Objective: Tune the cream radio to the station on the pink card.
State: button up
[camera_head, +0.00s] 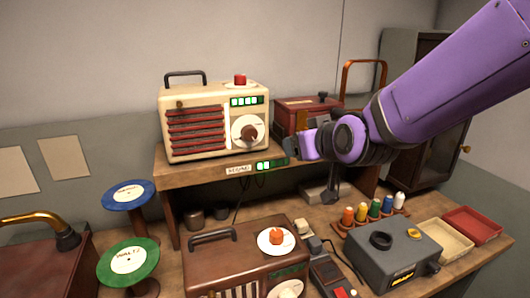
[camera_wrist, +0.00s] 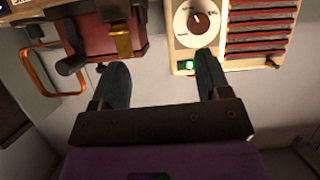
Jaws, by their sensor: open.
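The cream radio (camera_head: 210,103) stands on the raised shelf in the head view, with red grille slats, a dark handle and a red knob (camera_head: 240,80) on top. Its white dial with a brown knob (camera_head: 250,132) is at the front right, below a green-lit display (camera_head: 246,101). The wrist view shows the radio upside down, with its dial (camera_wrist: 197,20). My gripper (camera_head: 300,147) is to the right of the dial, apart from it. Its fingers are spread and empty in the wrist view (camera_wrist: 162,75). No card is clearly pink; two pale cards (camera_head: 58,155) hang on the left wall.
A red box (camera_head: 302,103) with a copper handle is behind my gripper. A brown radio (camera_head: 240,262) with a white dial and orange knob (camera_head: 276,237) stands on the lower bench. Blue and green discs, thread spools, a grey box (camera_head: 392,257) and trays crowd the bench.

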aim_at(251, 135)
jog(key=w+a+f+t+y, duration=0.1)
jog(key=w+a+f+t, duration=0.2)
jog(key=a+t, duration=0.35)
jog(key=shift+m+g, duration=0.4)
jog(key=shift+g, duration=0.35)
jog(key=shift+s+a+x, duration=0.1)
jog(key=shift+a+x, duration=0.2)
jog(key=shift+x, duration=1.4)
jog(key=shift+s+a+x, duration=0.1)
jog(key=shift+a+x, duration=0.25)
jog(key=shift+x, duration=1.35)
jog(key=shift+s+a+x, duration=0.1)
jog(key=shift+a+x, duration=0.2)
jog(key=shift+x, duration=1.4)
jog(key=shift+w+f, duration=0.15)
jog(key=c, duration=0.7)
